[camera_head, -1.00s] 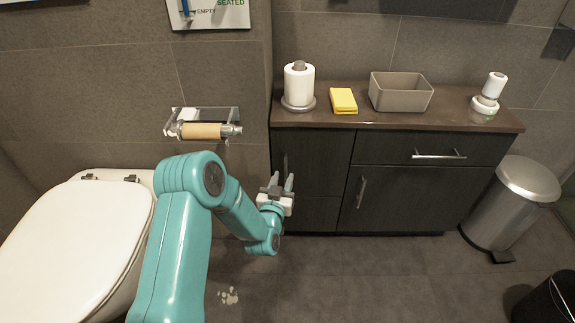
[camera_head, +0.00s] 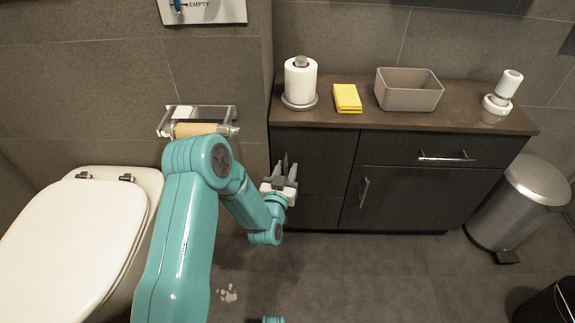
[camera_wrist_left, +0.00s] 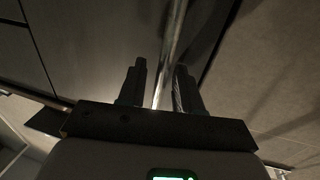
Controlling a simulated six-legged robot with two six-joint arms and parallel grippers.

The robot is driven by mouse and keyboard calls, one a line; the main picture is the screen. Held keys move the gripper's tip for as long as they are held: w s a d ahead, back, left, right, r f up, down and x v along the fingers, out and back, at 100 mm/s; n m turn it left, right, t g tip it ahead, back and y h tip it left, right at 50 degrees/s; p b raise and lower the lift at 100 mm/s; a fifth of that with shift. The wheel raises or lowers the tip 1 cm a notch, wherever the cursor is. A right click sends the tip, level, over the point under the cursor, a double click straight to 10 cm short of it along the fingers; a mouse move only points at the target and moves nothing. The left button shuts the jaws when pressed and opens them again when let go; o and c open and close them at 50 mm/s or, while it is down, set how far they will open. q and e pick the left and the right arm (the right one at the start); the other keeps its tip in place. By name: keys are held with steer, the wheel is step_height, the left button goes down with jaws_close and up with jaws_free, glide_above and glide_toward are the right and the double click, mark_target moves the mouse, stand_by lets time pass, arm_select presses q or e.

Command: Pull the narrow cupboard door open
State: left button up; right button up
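The narrow cupboard door (camera_head: 325,165) is the dark left-hand front of the vanity cabinet. It looks closed, flush with the front beside it. My left gripper (camera_head: 286,168) is in front of its left edge, fingers pointing at the cabinet. In the left wrist view the gripper (camera_wrist_left: 160,82) has its two dark fingers apart. A shiny metal bar handle (camera_wrist_left: 174,45) runs between them, closer to the right finger; I cannot tell whether it touches. In the head view the gripper hides most of this handle. My right gripper is not in view.
The wider door has its own bar handle (camera_head: 363,192), below a drawer with a handle (camera_head: 447,157). A metal bin (camera_head: 515,210) stands at the right. The floor before the cabinet is clear.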

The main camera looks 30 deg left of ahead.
arm_select(q)
steer(key=shift+r, duration=0.2)
steer(key=shift+f, duration=0.15)
jaws_close()
